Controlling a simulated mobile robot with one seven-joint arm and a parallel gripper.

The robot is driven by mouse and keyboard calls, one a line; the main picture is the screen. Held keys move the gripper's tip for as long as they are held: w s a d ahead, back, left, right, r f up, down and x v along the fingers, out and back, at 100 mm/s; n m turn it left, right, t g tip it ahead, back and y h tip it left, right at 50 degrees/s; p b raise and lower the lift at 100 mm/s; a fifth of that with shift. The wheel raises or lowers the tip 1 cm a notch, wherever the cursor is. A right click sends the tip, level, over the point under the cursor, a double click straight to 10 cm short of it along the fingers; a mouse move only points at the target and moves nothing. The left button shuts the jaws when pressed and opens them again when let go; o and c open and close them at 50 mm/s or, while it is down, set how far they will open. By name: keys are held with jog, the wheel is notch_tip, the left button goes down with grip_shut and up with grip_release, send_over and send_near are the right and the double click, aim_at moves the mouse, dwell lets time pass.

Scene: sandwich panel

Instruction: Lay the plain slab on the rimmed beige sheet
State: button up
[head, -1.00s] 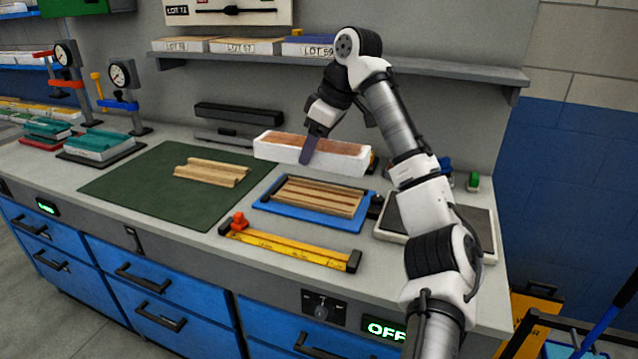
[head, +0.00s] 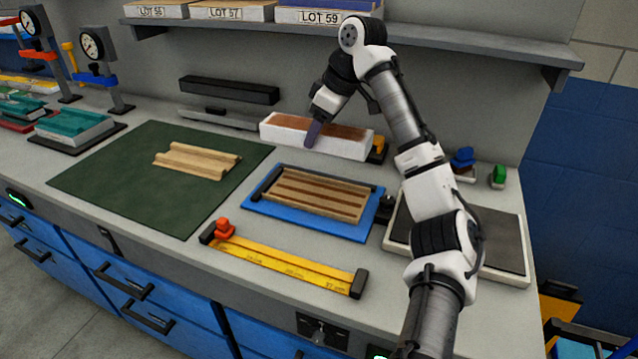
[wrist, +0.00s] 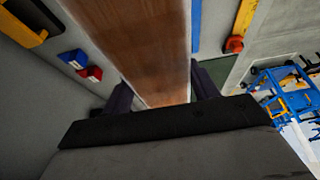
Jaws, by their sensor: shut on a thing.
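A thick white block with a brown, wood-like top (head: 350,146) is at the back of the counter, seemingly the plain slab. My gripper (head: 313,134) is on it from above, one dark finger against its white front face. In the wrist view my gripper (wrist: 162,90) has a finger on each side of the brown top (wrist: 140,40). Whether the block touches the counter is unclear. A beige sheet with raised edges and brown strips (head: 318,194) lies in a blue tray (head: 262,207) in front of it. Another ridged beige piece (head: 197,161) lies on a green mat.
The green mat (head: 110,185) fills the left counter. A yellow ruler fixture with a red knob (head: 285,262) lies in front of the blue tray. A dark-topped plate (head: 490,245) is at right. A shelf with labelled boxes (head: 232,11) hangs behind; dial gauges (head: 92,44) stand left.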

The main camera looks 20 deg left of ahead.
aim_at(340, 146)
notch_tip(340, 146, down, 14)
jog(key=shift+f+p, duration=0.25)
jog(key=shift+p, duration=0.6)
jog(key=o, duration=0.7)
jog(key=shift+f, duration=0.1)
jog(key=b+v, duration=0.2)
jog(key=v, duration=1)
